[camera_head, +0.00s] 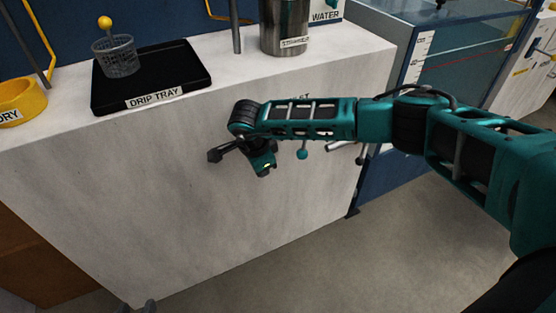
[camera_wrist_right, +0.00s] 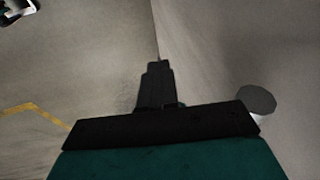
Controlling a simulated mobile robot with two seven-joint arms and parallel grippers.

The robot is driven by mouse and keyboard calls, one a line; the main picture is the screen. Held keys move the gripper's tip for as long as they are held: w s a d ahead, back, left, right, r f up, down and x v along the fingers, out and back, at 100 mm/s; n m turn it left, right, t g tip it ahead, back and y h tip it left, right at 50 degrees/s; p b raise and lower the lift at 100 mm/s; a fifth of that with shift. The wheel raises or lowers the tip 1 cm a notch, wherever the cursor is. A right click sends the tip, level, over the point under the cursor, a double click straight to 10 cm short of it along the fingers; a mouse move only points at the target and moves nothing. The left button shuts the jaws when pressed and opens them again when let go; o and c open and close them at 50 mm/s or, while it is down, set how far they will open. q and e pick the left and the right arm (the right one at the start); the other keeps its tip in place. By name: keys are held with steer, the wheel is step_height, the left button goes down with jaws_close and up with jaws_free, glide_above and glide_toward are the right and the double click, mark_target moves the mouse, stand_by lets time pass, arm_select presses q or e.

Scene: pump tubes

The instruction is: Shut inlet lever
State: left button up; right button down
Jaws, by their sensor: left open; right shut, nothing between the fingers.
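A lever with a teal ball end (camera_head: 302,154) hangs below my right forearm, in front of the white counter's face. A metal pipe (camera_head: 340,146) with a dark-ended lever (camera_head: 362,157) sticks out to its right. A label ending in "ET" is mostly hidden by my arm, so which lever is the inlet one is unclear. My right gripper (camera_head: 214,155) is shut and empty, left of the teal-ended lever and apart from it. Its closed fingers also show in the right wrist view (camera_wrist_right: 157,66).
The white counter (camera_head: 120,210) carries a black drip tray (camera_head: 190,70) with a mesh cup (camera_head: 116,56), a yellow ring holder (camera_head: 20,97) and a steel canister (camera_head: 284,25). A blue glass-sided tank (camera_head: 455,60) stands right. Floor (camera_head: 330,260) is clear in front.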

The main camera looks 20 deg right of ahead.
steer(key=shift+s+a+r, duration=0.2)
steer(key=shift+a+r, duration=0.05)
steer(key=shift+a, duration=0.5)
steer(key=shift+s+a+r, duration=0.15)
steer(key=shift+a+r, duration=0.1)
steer(key=shift+a, duration=0.5)
